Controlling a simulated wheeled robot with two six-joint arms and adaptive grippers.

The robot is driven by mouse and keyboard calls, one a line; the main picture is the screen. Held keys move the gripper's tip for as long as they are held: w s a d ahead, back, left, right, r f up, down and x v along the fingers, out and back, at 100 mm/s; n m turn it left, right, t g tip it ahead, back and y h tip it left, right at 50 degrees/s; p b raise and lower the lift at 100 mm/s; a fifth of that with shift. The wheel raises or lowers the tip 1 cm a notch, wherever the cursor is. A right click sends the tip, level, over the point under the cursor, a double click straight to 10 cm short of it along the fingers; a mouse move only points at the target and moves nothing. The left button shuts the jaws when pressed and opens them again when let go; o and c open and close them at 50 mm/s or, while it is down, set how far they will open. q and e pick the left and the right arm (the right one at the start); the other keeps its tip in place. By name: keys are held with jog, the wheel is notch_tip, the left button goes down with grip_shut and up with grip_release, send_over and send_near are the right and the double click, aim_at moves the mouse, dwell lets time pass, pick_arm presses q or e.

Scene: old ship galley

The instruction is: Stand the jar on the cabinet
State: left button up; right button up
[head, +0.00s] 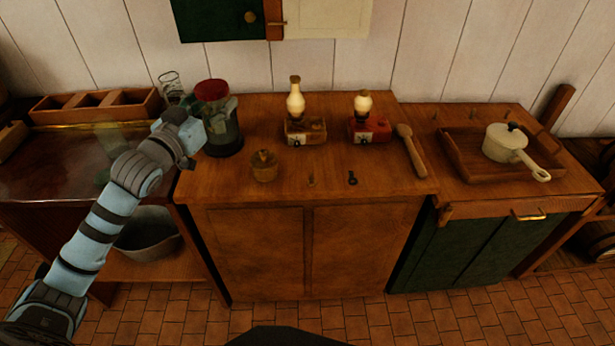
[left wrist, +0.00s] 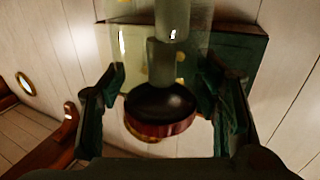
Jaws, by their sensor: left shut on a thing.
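The jar (head: 226,138) is clear glass with a red lid (head: 212,89). In the head view it is upright at the back left corner of the wooden cabinet (head: 255,235). Its base appears at the cabinet top, but I cannot tell whether it touches. My left gripper (head: 215,112) reaches in from the left and is shut on the jar below the lid. In the left wrist view the jar's red lid (left wrist: 160,128) shows between the two dark fingers of my left gripper (left wrist: 162,88). My right gripper is not in view.
A wire whisk-like thing (head: 170,86) is just left of the jar. A tray (head: 466,170) holds a white saucepan (head: 506,143) at right.

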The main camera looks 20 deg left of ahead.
pick_arm(q)
jog(key=w+a+r+n+y, duration=0.2)
jog(key=a+r, duration=0.2)
jog(key=a, duration=0.1)
notch_tip(320, 180, down, 20)
jog(key=b, duration=0.5)
jog(key=shift+w+a+f, duration=0.1)
jog(key=shift+f, duration=0.05)
jog(key=o, duration=1.5)
